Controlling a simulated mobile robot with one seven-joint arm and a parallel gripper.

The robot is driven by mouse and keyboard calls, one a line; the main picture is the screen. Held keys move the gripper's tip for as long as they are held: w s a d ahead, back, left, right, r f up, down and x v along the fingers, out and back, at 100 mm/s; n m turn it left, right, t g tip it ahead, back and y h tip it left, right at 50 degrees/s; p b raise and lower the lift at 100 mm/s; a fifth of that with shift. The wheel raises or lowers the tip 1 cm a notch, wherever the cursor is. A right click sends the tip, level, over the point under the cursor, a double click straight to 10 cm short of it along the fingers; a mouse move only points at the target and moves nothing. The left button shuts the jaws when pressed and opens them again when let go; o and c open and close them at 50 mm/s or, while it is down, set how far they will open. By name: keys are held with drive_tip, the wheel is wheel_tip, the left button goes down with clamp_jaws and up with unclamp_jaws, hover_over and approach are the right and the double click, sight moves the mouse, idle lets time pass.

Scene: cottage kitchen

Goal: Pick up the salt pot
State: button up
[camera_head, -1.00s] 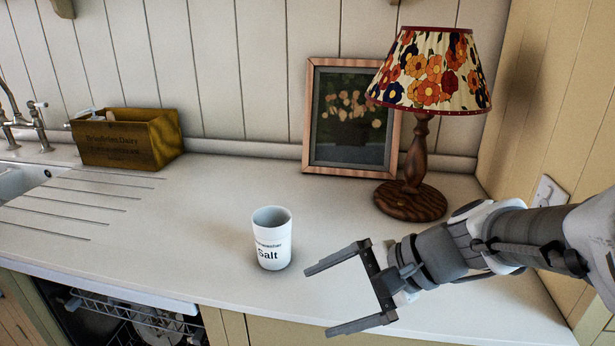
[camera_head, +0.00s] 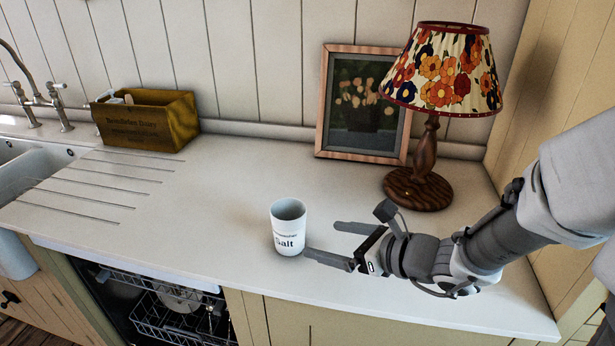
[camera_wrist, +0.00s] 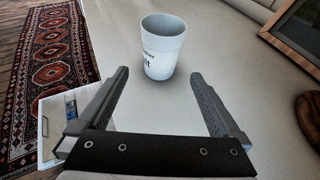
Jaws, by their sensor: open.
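The salt pot (camera_head: 288,228) is a white, open-topped cup with "Salt" in dark letters. It stands upright on the white counter near the front edge. My gripper (camera_head: 322,243) is open and empty, just right of the pot, with its fingers pointing left toward it. In the wrist view the pot (camera_wrist: 162,47) stands beyond the fingertips, roughly midway between the two fingers (camera_wrist: 158,75). The pot is not between the fingers.
A lamp with a floral shade (camera_head: 445,72) and a framed picture (camera_head: 321,110) stand behind my gripper. A wooden box (camera_head: 150,122) and the sink (camera_head: 30,180) are at the left. An open dishwasher (camera_head: 170,305) lies below the front edge. The counter left of the pot is clear.

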sight(289, 229)
drive_tip(key=b+x, duration=0.3)
drive_tip(key=x, duration=0.9)
drive_tip(key=shift+w+r, duration=0.1)
drive_tip(key=shift+w, duration=0.05)
drive_tip(key=c, duration=1.2)
drive_tip(key=shift+r, duration=0.15)
